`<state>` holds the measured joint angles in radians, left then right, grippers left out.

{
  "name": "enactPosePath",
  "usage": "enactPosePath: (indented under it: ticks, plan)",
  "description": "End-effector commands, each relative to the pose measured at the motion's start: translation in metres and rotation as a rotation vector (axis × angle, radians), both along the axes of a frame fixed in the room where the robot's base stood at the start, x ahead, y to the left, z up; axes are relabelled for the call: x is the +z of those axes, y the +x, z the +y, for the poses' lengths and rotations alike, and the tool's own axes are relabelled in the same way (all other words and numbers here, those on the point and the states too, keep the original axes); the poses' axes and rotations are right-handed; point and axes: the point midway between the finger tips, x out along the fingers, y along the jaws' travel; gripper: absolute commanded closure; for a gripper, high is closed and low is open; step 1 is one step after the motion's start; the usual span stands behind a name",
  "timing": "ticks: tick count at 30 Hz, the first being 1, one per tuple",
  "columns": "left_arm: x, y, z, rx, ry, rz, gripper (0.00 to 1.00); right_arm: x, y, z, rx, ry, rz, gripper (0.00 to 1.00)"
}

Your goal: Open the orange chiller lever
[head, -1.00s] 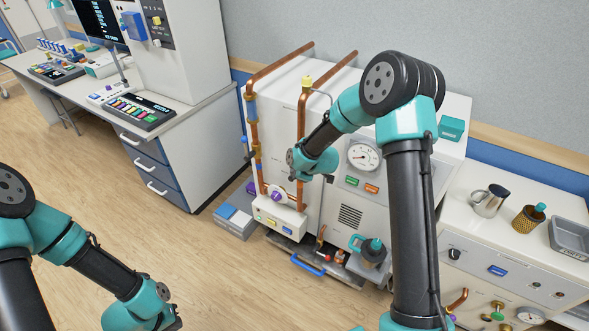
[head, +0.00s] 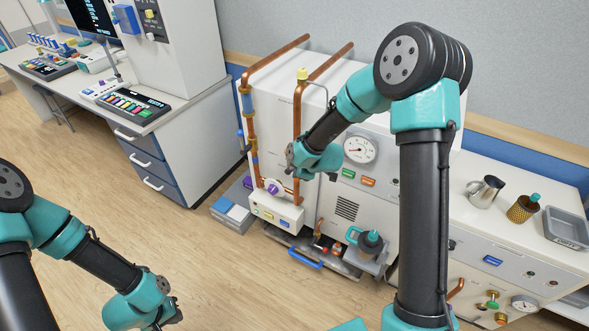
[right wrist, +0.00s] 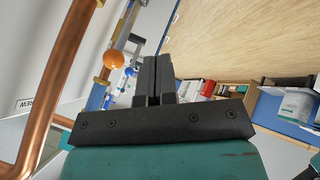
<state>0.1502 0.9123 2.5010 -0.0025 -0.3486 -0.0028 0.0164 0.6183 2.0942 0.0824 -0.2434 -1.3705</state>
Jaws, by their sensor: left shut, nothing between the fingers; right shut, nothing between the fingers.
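The right gripper is shut and empty. My left gripper (head: 170,319) is low at the left, shut, and partly cut off by the frame's bottom edge.
A vertical copper pipe (right wrist: 62,75) runs close at the left in the right wrist view, and a blue knob (right wrist: 131,71) is beyond the orange one. A jug (head: 486,191) stands on the right counter. A drawer desk (head: 165,150) is at left. Open floor lies between.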

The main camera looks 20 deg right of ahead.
Motion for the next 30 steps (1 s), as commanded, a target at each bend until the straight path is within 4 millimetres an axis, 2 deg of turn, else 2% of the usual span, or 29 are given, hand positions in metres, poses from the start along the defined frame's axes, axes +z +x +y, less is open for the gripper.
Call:
enactPosePath:
  ticks: [6, 12, 30]
  plan:
    - [0.000, 0.000, 0.000, 0.000, 0.000, 0.000, 1.00, 0.032, -0.015, -0.004, -0.002, 0.001, -0.003, 1.00]
    - [0.000, 0.000, 0.000, 0.000, 0.000, 0.000, 1.00, 0.050, -0.025, -0.006, -0.002, 0.000, -0.001, 1.00]
    - [0.000, 0.000, 0.000, 0.000, 0.000, 0.000, 1.00, 0.054, -0.028, -0.007, 0.000, 0.001, 0.001, 1.00]
